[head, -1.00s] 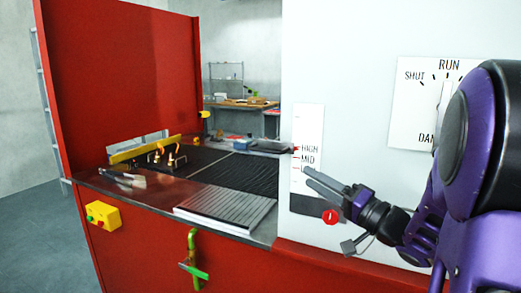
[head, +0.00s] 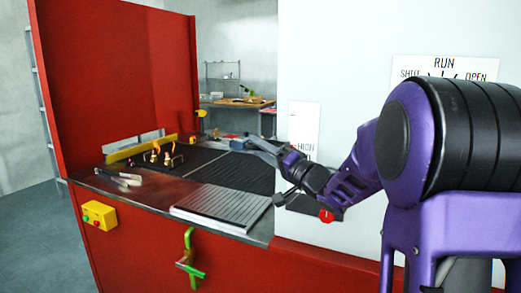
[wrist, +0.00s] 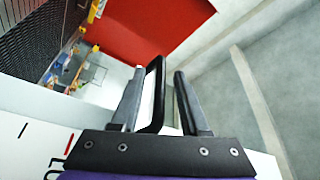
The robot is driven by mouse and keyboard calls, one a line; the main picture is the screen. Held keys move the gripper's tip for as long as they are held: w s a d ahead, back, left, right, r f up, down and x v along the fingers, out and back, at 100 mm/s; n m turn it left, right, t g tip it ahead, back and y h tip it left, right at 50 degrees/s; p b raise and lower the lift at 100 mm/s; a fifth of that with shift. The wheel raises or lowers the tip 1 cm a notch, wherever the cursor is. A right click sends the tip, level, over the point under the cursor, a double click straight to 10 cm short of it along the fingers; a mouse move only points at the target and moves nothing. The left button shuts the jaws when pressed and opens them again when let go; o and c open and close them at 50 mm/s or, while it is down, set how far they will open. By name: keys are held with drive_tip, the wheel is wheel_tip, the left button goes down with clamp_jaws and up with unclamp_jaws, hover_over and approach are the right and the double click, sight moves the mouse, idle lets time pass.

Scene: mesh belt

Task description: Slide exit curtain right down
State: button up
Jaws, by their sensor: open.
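My gripper (head: 262,147) reaches leftward across the white wall, level with the scale. In the wrist view its two fingers (wrist: 158,75) are open. A black loop-shaped handle (wrist: 157,68) stands between them, close to the left finger. I cannot tell whether it touches. The white scale panel (head: 304,115) is partly covered by my gripper; only the word HIGH is readable, with MID and LOW hidden. In the wrist view a red mark (wrist: 69,143) and a black mark show on the panel. The curtain itself is not clearly distinguishable.
A ribbed metal plate (head: 222,208) and dark mesh belt (head: 238,172) lie left of the white wall. A red round tag (head: 326,216) is below my wrist. A RUN dial sign (head: 444,66) is partly hidden by my arm. A green handle (head: 189,258) sticks out from the red front.

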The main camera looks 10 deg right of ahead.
clamp_jaws()
idle(1.4)
